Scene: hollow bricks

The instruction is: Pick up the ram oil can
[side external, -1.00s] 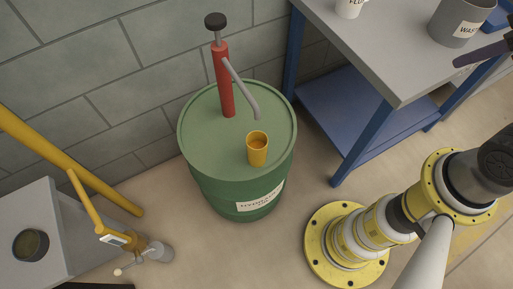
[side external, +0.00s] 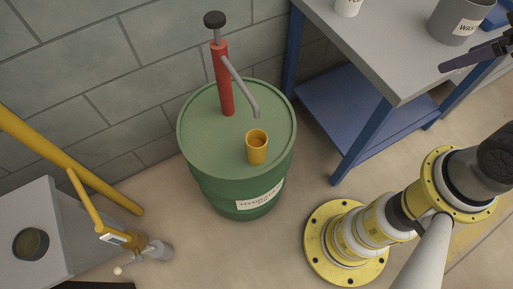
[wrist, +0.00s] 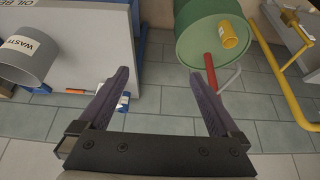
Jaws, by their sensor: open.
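A yellow can (side external: 257,154) with an open top and amber liquid inside stands upright on the green drum (side external: 205,140), below the spout of the red pump (side external: 223,75). It is the likeliest ram oil can, but I cannot read that name on it. In the wrist view the yellow can (wrist: 232,36) shows at the upper right with a pale label, beyond my right finger. My gripper (wrist: 158,74) is open, with nothing between its fingers. In the side view its dark fingers (side external: 478,56) are at the right edge, over the bench and well apart from the can.
The pump's grey spout (side external: 242,88) reaches close over the can. The grey bench (side external: 395,55) at the right holds a grey waste bin (side external: 455,22) and a white cup (side external: 348,6). A dark pot (side external: 31,245) sits on a grey block at left, near a yellow frame (side external: 60,155).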

